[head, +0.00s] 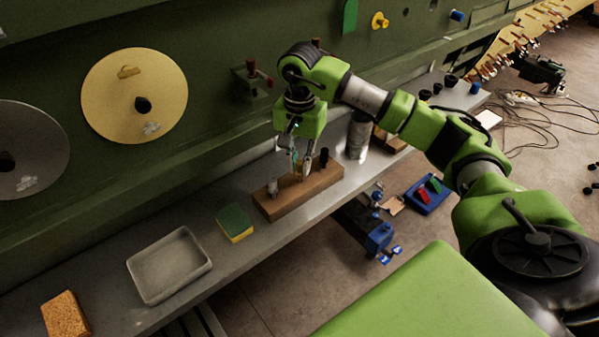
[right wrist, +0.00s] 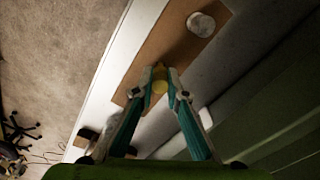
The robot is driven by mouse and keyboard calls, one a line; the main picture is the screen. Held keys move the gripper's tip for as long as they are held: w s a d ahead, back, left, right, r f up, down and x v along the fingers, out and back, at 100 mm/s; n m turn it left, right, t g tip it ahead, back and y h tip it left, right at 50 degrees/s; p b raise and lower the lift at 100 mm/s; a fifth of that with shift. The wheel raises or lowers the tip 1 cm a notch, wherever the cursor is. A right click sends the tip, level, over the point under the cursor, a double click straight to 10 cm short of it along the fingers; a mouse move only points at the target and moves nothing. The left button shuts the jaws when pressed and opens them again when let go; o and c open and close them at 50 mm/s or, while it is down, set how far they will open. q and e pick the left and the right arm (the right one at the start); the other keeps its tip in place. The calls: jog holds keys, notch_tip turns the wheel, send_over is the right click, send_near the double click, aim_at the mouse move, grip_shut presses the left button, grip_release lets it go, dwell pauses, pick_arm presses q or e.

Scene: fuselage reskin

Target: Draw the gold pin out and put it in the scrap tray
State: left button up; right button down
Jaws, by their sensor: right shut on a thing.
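A wooden block (head: 270,209) lies on the grey shelf, with a silver pin (head: 273,188) at its near left end and a dark pin (head: 324,158) at its far right end. My right gripper (head: 301,168) is over the middle of the block, pointing down. Its fingertips (right wrist: 160,86) are shut on the gold pin, whose round yellow top (right wrist: 160,86) shows between them in the right wrist view. Whether the pin's lower end is in the block is hidden. The pale, shallow, empty tray (head: 170,265) sits to the left on the shelf. My left gripper is out of view.
A green and yellow sponge (head: 235,222) lies between block and tray. An orange-brown sponge (head: 66,314) lies at the far left. A grey cylinder (head: 358,136) stands right of the block. The green wall (head: 215,100) rises behind, with a red-handled fitting (head: 252,78).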

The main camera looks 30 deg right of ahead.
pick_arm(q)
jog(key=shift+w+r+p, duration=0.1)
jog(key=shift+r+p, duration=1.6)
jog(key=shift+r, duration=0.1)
pick_arm(e)
jog(key=shift+r, duration=3.2)
jog(key=shift+r+p, duration=0.75)
jog(key=shift+r, duration=0.7)
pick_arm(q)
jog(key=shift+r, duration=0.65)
pick_arm(e)
jog(key=shift+f, duration=0.1)
